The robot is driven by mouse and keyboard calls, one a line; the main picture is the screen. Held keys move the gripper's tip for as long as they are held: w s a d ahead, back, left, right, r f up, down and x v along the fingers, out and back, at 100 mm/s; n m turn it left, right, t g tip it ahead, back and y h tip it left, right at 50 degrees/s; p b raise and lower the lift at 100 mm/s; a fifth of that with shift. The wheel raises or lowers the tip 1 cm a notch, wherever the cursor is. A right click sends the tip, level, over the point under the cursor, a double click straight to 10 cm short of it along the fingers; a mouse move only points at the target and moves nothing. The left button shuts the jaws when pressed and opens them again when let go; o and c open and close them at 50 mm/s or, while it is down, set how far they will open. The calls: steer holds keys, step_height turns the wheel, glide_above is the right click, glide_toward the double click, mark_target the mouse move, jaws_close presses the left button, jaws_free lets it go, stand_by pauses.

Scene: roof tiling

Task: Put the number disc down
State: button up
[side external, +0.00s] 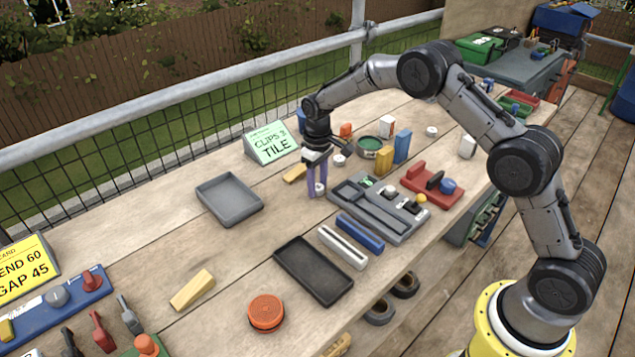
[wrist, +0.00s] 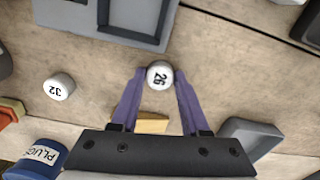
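My gripper (side external: 318,190) points down over the bench, its two purple fingers on either side of a small white number disc (wrist: 159,75) marked 26. In the wrist view the fingertips (wrist: 160,78) meet the disc's sides, so the gripper looks shut on it. The disc also shows low between the fingers in the side view (side external: 320,187). I cannot tell whether its underside touches the wood. Another white disc (wrist: 58,87), marked 32, stands apart on the bench to the left in the wrist view.
A grey tray (side external: 229,221) lies to the left in the side view. A grey board (side external: 398,236) with recesses is close on the right. A green card (side external: 272,144) stands behind, and a yellow wedge (side external: 294,174) lies near the fingers.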

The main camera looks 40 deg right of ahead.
mark_target(318, 186)
steer(key=o, duration=0.3)
step_height(318, 186, up, 12)
steer(key=s+r+t, duration=0.2)
steer(key=s+r, duration=0.7)
steer(key=r, duration=0.2)
steer(key=s+r+m+t, duration=0.1)
steer(key=s+r, duration=0.3)
steer(key=s, duration=1.7)
steer(key=shift+a+r+t, duration=0.2)
steer(key=shift+a+t, duration=0.25)
steer(key=shift+t, duration=0.35)
steer(key=shift+o, duration=0.6)
steer(key=s+f+t, duration=0.1)
steer(key=s+f, duration=0.2)
steer(key=s, duration=0.4)
steer(key=shift+s+f+m, duration=0.3)
steer(key=shift+s+m, duration=0.1)
